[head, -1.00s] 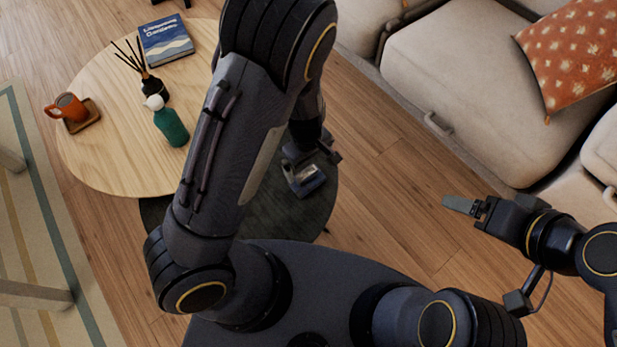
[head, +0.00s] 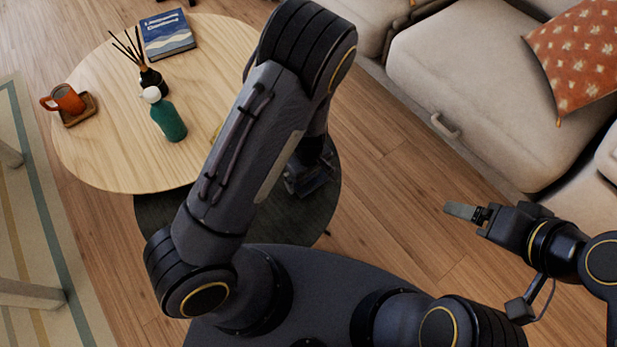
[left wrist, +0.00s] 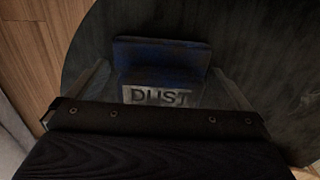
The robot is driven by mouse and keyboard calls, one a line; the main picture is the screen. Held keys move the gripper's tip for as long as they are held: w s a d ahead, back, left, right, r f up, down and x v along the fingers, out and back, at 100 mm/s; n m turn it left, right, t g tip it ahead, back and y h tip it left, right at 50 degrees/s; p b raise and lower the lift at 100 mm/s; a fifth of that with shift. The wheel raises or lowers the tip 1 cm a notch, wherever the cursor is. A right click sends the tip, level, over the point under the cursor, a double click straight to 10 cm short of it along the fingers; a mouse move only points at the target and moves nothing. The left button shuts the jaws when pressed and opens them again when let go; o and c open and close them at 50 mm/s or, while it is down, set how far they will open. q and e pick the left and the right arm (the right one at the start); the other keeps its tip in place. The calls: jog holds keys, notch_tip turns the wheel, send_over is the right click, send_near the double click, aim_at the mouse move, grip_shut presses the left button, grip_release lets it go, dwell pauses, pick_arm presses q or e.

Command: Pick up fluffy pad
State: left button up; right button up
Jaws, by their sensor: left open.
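A dark blue pad (left wrist: 160,54) with a pale label reading "DUST" lies on the dark round lower tabletop (head: 262,222), in the left wrist view. I take it for the fluffy pad; its texture is too dark to tell. My left gripper (head: 308,182) is open over that tabletop. In the left wrist view its fingers (left wrist: 164,78) stand on either side of the pad; I cannot tell whether they touch it. In the head view the gripper and arm hide the pad. My right gripper (head: 466,212) is far to the right, seen side-on over the floor.
A light wooden round table (head: 100,165) bears a green bottle (head: 168,120), a reed diffuser (head: 152,80), a blue book (head: 168,35) and an orange mug (head: 67,99) on a small tray. A beige sofa (head: 480,100) with an orange cushion (head: 580,55) stands right. Floor between is clear.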

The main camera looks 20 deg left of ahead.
pick_arm(q)
jog(key=c, duration=0.8)
jog(key=shift+r, duration=0.5)
notch_tip(320, 180, up, 2)
jog(key=shift+r+p, duration=0.25)
jog(key=shift+p, duration=0.55)
jog(key=s+r+p, duration=0.1)
jog(key=s+r, duration=0.2)
jog(key=s, duration=0.1)
jog(key=s+r+p, duration=0.2)
jog(key=s+r, duration=0.1)
jog(key=s, duration=0.2)
jog(key=s+r+p, duration=0.1)
jog(key=s+r, duration=0.2)
jog(key=s, duration=0.2)
jog(key=shift+a+r+p, duration=0.25)
jog(key=shift+r+p, duration=0.05)
